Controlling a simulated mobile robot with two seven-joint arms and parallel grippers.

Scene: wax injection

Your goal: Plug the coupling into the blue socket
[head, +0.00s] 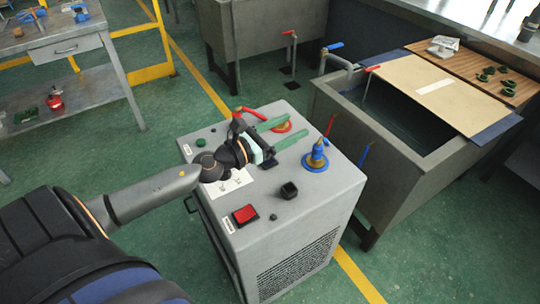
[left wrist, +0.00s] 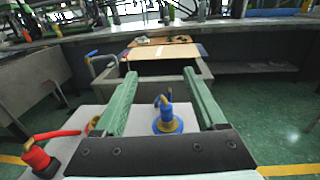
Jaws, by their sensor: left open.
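The blue socket (head: 312,167) is a round blue base on top of the grey cabinet. A blue and brass fitting (head: 317,152) stands upright on it; I cannot tell whether this is a separate coupling. It also shows in the left wrist view (left wrist: 165,118), between and beyond my fingers. My left gripper (head: 287,130) has two green fingers, spread and empty, reaching over the cabinet top behind and left of the blue fitting. A red fitting with a red hose piece (left wrist: 42,155) stands left of my fingers. My right gripper is not in view.
A workbench (head: 50,45) is at upper left.

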